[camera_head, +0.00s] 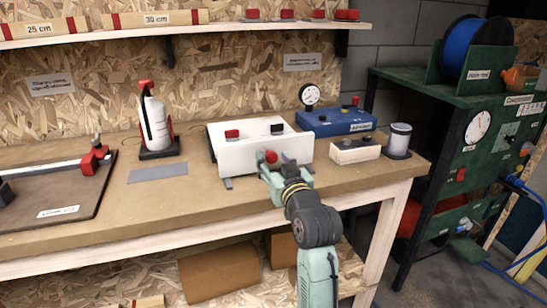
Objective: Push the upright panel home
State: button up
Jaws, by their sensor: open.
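A white box-like fixture (222,132) stands on the workbench. Its upright white panel (235,157) faces me, and a red round knob (271,156) shows at the panel's middle. A red block (232,134) and a black block (277,129) sit on top. My gripper (268,171) reaches in from the lower right, just in front of the panel near the red knob. Its jaws are open, but the fingertips are small and partly overlap the panel. I cannot tell whether they touch the knob or panel. My gripper hides the panel's lower middle.
A white bottle (155,121) stands to the left on the workbench (110,222), behind a grey strip (158,172). A blue box (335,121), a pale block (354,151) and a grey canister (398,142) stand to the right. A shelf (200,32) hangs above.

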jog(key=shift+w+a, duration=0.1)
jog(key=shift+w, duration=0.15)
jog(key=shift+c, duration=0.5)
grip_shut()
dwell(0.4)
